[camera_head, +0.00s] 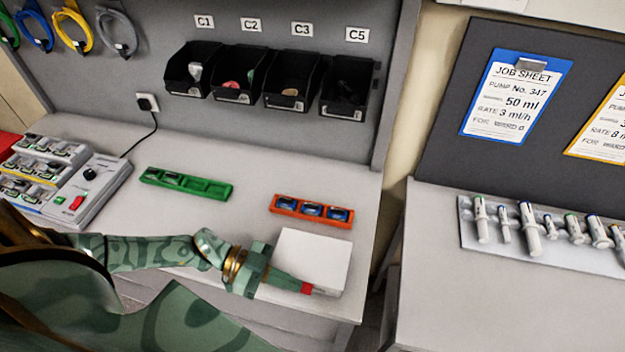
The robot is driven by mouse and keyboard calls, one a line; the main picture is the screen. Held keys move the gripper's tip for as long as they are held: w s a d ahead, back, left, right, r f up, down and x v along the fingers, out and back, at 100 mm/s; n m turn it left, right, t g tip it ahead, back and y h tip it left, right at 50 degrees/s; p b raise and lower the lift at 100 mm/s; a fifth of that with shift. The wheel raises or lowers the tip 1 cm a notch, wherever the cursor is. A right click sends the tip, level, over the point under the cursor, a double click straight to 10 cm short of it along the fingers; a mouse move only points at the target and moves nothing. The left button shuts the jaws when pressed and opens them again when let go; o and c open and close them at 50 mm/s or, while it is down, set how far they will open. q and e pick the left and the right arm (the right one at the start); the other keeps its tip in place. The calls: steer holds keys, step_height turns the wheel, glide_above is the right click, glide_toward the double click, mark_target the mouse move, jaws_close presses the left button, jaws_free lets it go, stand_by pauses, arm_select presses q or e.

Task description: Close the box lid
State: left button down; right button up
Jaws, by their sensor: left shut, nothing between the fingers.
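The white box (314,254) stands near the right front of the grey table. Its top shows as a flat white face, and I see no opening into it from here. My left gripper (305,288) reaches in from the left, with its red fingertips shut and empty. The fingertips are at the box's front side, over its lower part in the picture. I cannot tell whether they touch it. The gripper hides part of the box's front. My right gripper is not in view.
An orange tray (312,221) with blue-topped items lies behind the box. A green tray (207,195) is farther left, and a grey device (101,185) stands at the left. Dark bins (239,87) hang on the back panel. A gap separates this table from the right one (440,290).

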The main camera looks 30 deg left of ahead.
arm_select(q)
steer(key=shift+f, duration=0.25)
stand_by(0.3)
steer(key=shift+r+p, duration=0.35)
steer(key=shift+r, duration=0.05)
steer(key=s+a+r+p, duration=0.1)
steer(key=s+a+r, duration=0.1)
steer(key=a+r, duration=0.3)
steer(key=v, duration=0.4)
steer(key=shift+a, duration=0.25)
steer(key=shift+w+f, duration=0.15)
